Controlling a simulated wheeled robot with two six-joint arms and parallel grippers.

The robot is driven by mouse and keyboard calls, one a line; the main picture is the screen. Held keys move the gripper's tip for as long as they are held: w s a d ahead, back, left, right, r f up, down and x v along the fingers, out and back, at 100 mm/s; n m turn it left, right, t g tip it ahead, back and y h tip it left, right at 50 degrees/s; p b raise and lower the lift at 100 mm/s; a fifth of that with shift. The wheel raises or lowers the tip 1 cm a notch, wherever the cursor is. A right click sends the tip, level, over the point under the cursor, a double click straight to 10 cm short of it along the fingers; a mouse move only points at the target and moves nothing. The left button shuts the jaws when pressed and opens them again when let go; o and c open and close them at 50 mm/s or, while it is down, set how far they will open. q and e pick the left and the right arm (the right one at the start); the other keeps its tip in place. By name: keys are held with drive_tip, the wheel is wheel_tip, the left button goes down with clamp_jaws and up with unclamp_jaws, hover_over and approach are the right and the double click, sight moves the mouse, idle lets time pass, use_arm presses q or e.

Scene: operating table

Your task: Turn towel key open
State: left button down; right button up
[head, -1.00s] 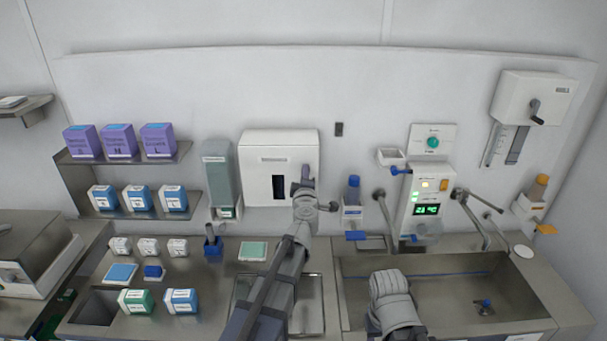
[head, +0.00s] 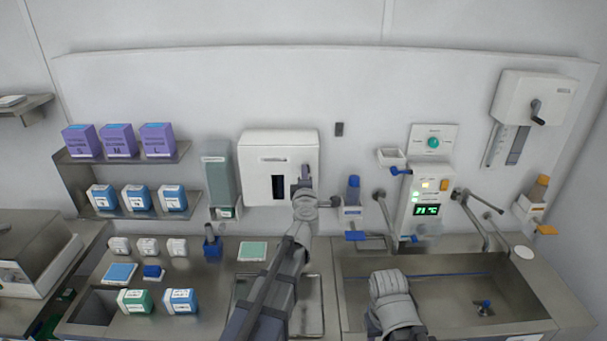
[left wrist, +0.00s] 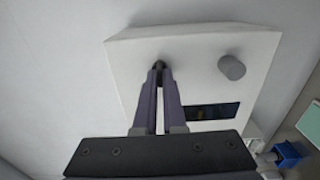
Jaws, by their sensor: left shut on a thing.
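The white towel dispenser (head: 258,151) hangs on the wall, with a dark window in its front. My left gripper (head: 305,178) is at the right part of its front, right of the window. In the left wrist view the dispenser (left wrist: 190,45) fills the middle. There my left gripper (left wrist: 160,72) is closed around the small dark key (left wrist: 159,65) on the front. The fingers cover most of the key, so its turn angle is hard to tell. A grey round knob (left wrist: 232,67) stands apart from the fingers. My right gripper is out of view; only part of that arm shows.
A blue-capped bottle (head: 353,189) hangs to the right. Below are a counter with a green pad (head: 253,251) and a sink (head: 440,290). The wall above the dispenser is clear.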

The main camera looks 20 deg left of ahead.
use_arm(q)
drive_tip(key=c, duration=1)
unclamp_jaws()
drive_tip(key=v, duration=0.8)
drive_tip(key=shift+r, duration=0.15)
